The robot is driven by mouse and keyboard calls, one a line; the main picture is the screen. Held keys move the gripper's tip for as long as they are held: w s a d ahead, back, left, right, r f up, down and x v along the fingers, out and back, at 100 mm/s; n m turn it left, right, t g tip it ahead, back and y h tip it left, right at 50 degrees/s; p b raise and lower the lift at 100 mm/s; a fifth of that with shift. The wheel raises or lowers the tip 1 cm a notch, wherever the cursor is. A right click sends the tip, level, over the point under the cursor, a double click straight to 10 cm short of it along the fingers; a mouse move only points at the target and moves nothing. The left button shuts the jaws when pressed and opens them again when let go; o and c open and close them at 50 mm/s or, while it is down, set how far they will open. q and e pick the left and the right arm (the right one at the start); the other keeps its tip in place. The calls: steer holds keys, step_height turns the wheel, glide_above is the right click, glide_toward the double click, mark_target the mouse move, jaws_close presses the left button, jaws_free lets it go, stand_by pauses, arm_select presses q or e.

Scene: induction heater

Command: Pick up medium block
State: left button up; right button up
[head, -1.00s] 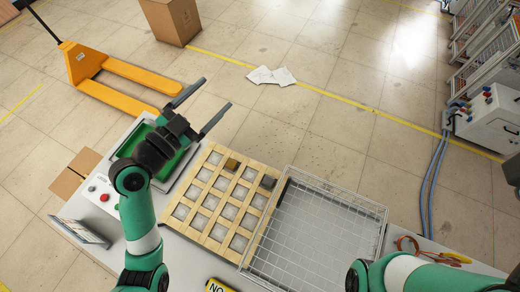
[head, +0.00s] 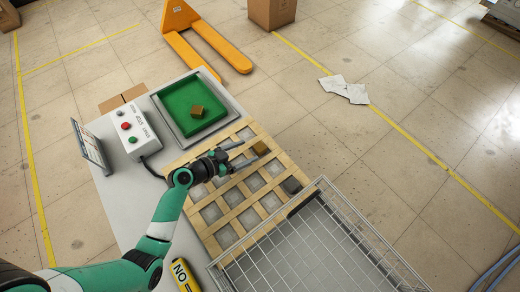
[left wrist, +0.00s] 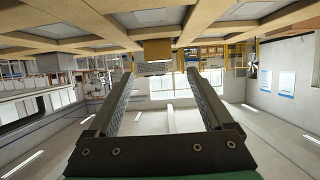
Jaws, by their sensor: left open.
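A brown-gold block (head: 261,148) sits at the far edge of the wooden grid rack (head: 207,231). A second brown block (head: 197,111) lies in the green tray (head: 181,99), and a dark grey block (head: 291,186) sits at the rack's right side. I cannot tell which one is the medium block. My left gripper (head: 248,152) is open and empty over the rack, its fingers pointing at the brown-gold block. In the left wrist view, that block (left wrist: 157,49) shows beyond the open fingertips (left wrist: 160,73), centred between them. My right gripper is not in view.
A wire basket (head: 325,262) stands right of the rack. A control box (head: 131,126) with buttons and a tablet stand (head: 91,147) are at the left of the table. A yellow sign (head: 184,275) lies at the near edge.

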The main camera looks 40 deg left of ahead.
mark_target(259, 147)
arm_select(q)
steer(key=b+x, duration=0.1)
steer(key=x, duration=0.4)
steer(key=shift+w+d+f, duration=0.15)
steer(key=shift+w+f, duration=0.15)
steer(key=shift+s, duration=0.1)
jaws_close()
